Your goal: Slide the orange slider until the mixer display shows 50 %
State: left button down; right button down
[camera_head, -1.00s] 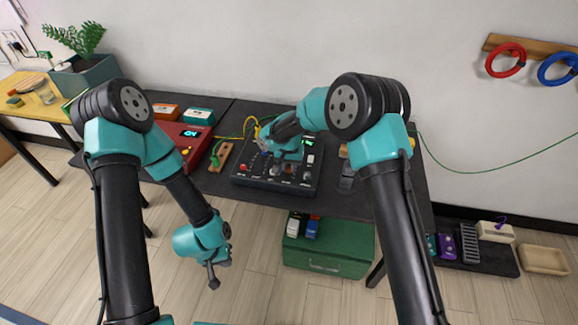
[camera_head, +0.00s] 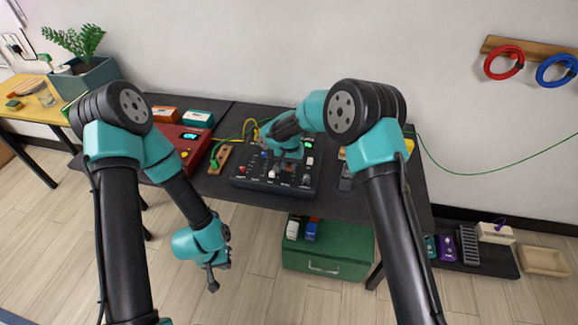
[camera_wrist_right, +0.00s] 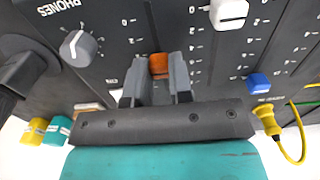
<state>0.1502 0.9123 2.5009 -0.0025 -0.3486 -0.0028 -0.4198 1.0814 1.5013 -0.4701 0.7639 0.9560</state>
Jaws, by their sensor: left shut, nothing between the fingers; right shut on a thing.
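The black mixer (camera_head: 240,183) lies on the dark table. Its small lit green display (camera_head: 308,146) is at the back right of its top, too small to read. My right gripper (camera_head: 284,160) is over the mixer and hides part of its top. In the right wrist view, my right gripper (camera_wrist_right: 157,84) is shut on the orange slider (camera_wrist_right: 158,64), whose cap shows between the two grey fingers. A white slider cap (camera_wrist_right: 229,13) and a blue slider cap (camera_wrist_right: 258,83) stand apart from the fingers. My left gripper (camera_head: 213,281) is shut and empty, in front of the table.
A grey dial (camera_wrist_right: 78,48) and a yellow plug (camera_wrist_right: 266,114) with its cable are near the right gripper. A red device (camera_head: 163,168) stands left of the mixer. A green toolbox (camera_head: 330,250) is below the table.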

aim_at(289, 166)
jog(key=c, duration=1)
grip_release()
jog(key=shift+r, duration=0.1)
notch_tip(289, 166, up, 17)
jog(key=shift+r, duration=0.15)
